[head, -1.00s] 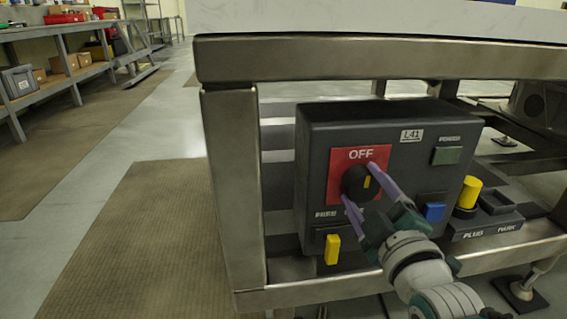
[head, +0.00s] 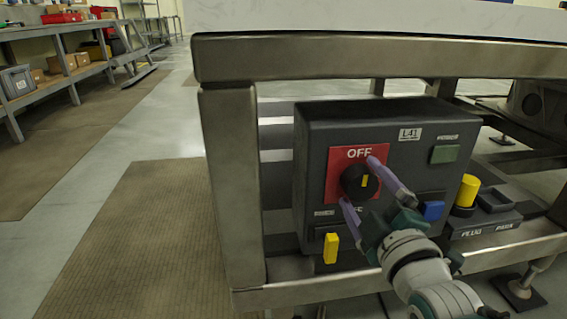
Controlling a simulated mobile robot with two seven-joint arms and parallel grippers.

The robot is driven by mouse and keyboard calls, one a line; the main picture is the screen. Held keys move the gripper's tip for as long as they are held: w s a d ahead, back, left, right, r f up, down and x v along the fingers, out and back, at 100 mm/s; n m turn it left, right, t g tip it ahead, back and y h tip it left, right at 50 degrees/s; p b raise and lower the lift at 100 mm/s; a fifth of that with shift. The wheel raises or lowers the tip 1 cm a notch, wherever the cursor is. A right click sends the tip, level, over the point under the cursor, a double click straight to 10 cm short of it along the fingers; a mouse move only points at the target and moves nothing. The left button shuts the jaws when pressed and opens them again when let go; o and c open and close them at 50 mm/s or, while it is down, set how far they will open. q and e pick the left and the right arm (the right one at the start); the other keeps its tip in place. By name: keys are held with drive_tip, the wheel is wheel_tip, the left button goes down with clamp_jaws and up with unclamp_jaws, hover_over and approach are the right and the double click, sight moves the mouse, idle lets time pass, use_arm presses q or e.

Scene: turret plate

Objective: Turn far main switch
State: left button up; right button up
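The main switch (head: 355,183) is a black round knob with a yellow mark, on a red plate (head: 345,158) labelled OFF. It sits on the front of a dark grey box (head: 312,150) tagged L41. The yellow mark stands nearly upright. My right gripper (head: 357,180) reaches in from the lower right. Its two purple fingers are spread, one at the upper right of the knob and one at its lower left. I cannot tell whether the fingers touch the knob. My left gripper is not in view.
The box sits under a metal-framed table (head: 380,57), behind its leg (head: 232,185). The box also has a green button (head: 445,154), a blue switch (head: 432,210) and a yellow tab (head: 331,248). A yellow plug (head: 468,190) stands to the right. Floor at left is open.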

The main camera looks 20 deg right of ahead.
drive_tip(key=shift+o, duration=0.3)
drive_tip(key=shift+s, duration=0.2)
drive_tip(key=p+v, duration=0.3)
drive_tip(key=v, duration=0.6)
drive_tip(key=shift+s+a, duration=0.2)
drive_tip(key=shift+s, duration=0.05)
